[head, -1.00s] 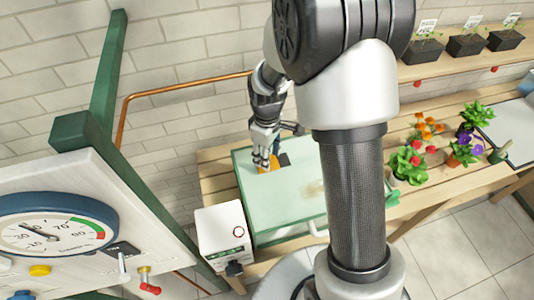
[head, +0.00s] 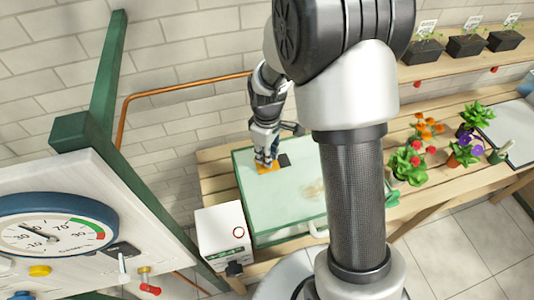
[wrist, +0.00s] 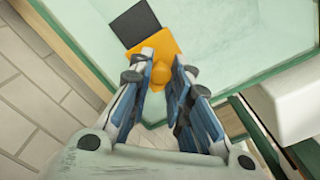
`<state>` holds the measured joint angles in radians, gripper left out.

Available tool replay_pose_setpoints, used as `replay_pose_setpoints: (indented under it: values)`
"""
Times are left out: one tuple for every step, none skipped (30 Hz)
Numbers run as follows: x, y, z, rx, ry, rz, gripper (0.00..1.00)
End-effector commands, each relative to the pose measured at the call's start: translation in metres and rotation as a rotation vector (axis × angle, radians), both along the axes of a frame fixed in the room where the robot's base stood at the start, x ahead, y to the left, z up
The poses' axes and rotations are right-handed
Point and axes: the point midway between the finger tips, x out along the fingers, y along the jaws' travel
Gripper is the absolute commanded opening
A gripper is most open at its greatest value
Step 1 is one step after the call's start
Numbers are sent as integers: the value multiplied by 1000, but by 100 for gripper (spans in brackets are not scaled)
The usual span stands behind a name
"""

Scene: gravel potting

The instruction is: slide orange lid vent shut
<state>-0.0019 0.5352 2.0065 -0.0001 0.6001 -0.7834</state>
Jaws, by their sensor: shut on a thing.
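The orange vent slide (head: 267,168) lies on the pale green lid (head: 262,205) of a box, near its back left corner. A dark square patch (head: 284,159) lies beside it on the right, and in the wrist view the dark patch (wrist: 135,22) is uncovered beyond the slide's edge. The orange slide (wrist: 168,46) has a round knob (wrist: 161,73) between my fingers. My gripper (head: 266,160) is down at the slide and shut on the knob. In the wrist view my gripper (wrist: 163,62) partly hides the slide.
A white control box (head: 222,235) stands at the lid's front left. Flowering plants (head: 410,160) stand on the wooden bench to the right. A panel with a dial (head: 50,235) fills the lower left. A copper pipe (head: 180,88) runs along the wall.

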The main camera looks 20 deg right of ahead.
Motion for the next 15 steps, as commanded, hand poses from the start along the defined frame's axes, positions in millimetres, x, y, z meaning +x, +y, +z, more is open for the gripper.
replay_pose_setpoints:
  values:
    - [0, 0, 0, 0, 0, 0, 0]
    - [0, 0, 0, 0, 0, 0, 0]
    - [0, -1, 0, 0, 0, -1, 0]
    - [0, -4, 0, 0, 0, -2, 0]
    - [0, -7, 0, 0, 0, -2, 0]
    - [1, -14, 0, -1, -1, -4, 0]
    - [1, -20, 0, -1, -1, -5, 0]
    - [1, -25, 0, -1, -1, -5, 0]
    - [1, -32, 1, -1, -1, -5, 0]
    - [0, -36, 1, -1, -1, -4, 0]
    - [0, -40, 1, -1, -1, -4, 0]
    - [0, -43, 1, -1, -1, -3, 0]
    - [0, -45, 1, -1, -1, -2, 0]
    - [0, -46, 1, -1, -1, -1, 0]
    - [0, -47, 0, -1, -1, 1, 0]
